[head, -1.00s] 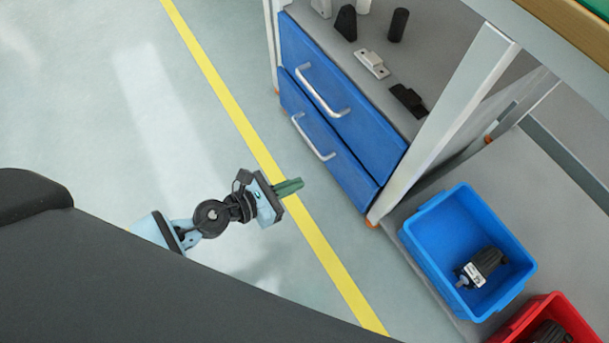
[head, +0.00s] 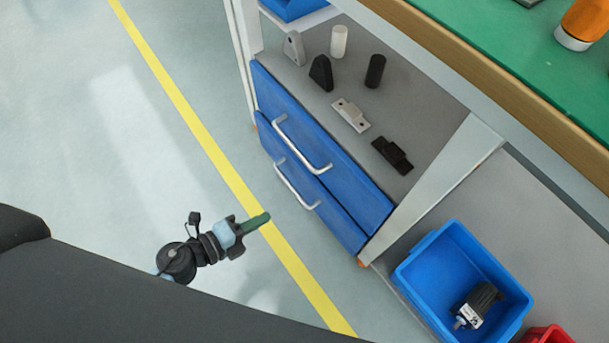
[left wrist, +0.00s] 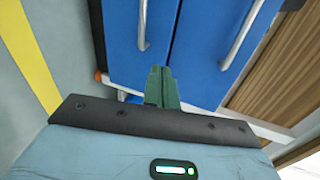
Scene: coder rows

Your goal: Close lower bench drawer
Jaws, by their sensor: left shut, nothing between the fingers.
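The blue lower bench drawer (head: 318,207) sits low in the bench's drawer unit, under a blue upper drawer (head: 330,160). It has a silver bar handle (head: 296,184). From these views I cannot tell whether its front stands slightly out or is flush. My left gripper (head: 264,218) is shut and empty, with green fingers, over the floor in front of the drawers and apart from them. In the left wrist view the shut fingertips (left wrist: 160,73) point at the drawer fronts, with the lower drawer (left wrist: 125,45) on the left. My right gripper is not in view.
A pale bench leg (head: 430,185) stands right of the drawers. A blue bin (head: 412,268) with a dark part and a red bin (head: 548,335) sit on the lower right surface. Several small parts lie on the shelf above the drawers. The floor (head: 110,150) left is clear.

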